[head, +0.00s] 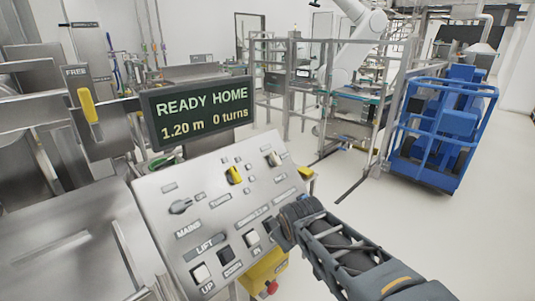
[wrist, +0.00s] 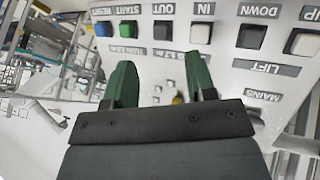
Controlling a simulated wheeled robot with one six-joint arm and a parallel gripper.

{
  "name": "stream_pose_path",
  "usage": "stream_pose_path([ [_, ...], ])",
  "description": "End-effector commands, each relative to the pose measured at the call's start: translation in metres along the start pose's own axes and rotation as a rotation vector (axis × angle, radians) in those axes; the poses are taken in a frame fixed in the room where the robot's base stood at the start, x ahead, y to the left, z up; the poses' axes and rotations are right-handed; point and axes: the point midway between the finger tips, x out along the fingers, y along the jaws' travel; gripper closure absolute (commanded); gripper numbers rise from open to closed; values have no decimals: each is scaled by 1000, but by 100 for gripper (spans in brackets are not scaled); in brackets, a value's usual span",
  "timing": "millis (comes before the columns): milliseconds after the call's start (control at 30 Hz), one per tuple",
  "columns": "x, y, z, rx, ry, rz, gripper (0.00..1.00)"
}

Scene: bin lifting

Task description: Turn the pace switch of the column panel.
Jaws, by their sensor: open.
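The column panel (head: 205,243) is a sloped light-grey plate with knobs, buttons and labels. A yellow knob (head: 234,175) sits near its upper middle, a cream knob (head: 274,158) at its upper right and a grey knob (head: 180,206) at its left. I cannot read a pace label, so I cannot tell which is the pace switch. My gripper (head: 285,222) is over the panel's lower right and hides part of it. In the wrist view my gripper (wrist: 159,75) shows two green fingers spread apart, empty, over the upside-down panel (wrist: 225,75).
A display (head: 200,111) reading "READY HOME, 1.20 m, 0 turns" stands behind the panel. Lift buttons (head: 201,273) line its lower edge, and a red button (head: 271,287) is below. A blue bin frame (head: 437,125) stands right.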

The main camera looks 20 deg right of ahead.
Motion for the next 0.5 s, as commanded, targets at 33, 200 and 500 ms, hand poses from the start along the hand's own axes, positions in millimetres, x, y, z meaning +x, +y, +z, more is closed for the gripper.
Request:
stream_pose_path([
  [33,12,28,-18,-141,52,83,49],
  [200,42,126,-88,-841,219,444,49],
  [500,83,198,-141,-1956,346,1037,49],
])
